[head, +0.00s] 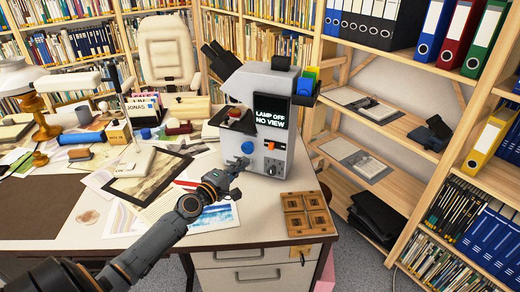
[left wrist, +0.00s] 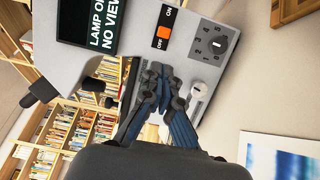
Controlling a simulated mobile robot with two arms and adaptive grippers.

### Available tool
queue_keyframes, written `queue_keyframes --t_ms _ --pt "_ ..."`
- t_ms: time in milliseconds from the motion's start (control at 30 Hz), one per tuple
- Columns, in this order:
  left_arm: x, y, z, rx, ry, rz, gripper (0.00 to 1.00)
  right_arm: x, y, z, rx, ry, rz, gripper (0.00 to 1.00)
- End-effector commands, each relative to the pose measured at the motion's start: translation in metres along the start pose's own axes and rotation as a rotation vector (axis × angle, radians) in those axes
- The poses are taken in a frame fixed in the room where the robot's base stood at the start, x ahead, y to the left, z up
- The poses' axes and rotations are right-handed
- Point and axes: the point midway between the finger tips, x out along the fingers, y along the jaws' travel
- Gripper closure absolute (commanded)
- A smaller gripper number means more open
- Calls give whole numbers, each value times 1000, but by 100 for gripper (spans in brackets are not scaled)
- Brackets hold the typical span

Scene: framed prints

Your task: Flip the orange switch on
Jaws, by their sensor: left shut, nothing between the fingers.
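The orange switch (left wrist: 163,33) is on the front panel of a grey microscope-like device (head: 258,85), between printed ON and OFF labels. Its tilt is too small to read. The device's screen (head: 271,116) says "LAMP OFF NO VIEW". In the head view the switch (head: 270,146) is a small orange spot below the screen. My left gripper (head: 238,164) is in front of the device's lower front, left of and below the switch. In the left wrist view its fingertips (left wrist: 160,72) are together, empty, just below the switch and apart from it. My right gripper is not in view.
A dial (left wrist: 216,44) and a pale lever (left wrist: 199,93) are to the right of the switch in the wrist view. Papers and prints cover the left.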

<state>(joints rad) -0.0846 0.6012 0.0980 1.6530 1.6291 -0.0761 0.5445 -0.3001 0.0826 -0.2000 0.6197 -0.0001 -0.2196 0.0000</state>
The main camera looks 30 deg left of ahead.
Motion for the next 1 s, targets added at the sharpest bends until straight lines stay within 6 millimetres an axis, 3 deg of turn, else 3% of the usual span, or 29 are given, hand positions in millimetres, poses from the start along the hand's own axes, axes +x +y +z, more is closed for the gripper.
queue_keyframes --t_ms 433,1000 --pt "7 0 -2 -6 6 3 100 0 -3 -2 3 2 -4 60" --pt "91 -1 -2 -7 6 2 100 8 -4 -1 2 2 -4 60"
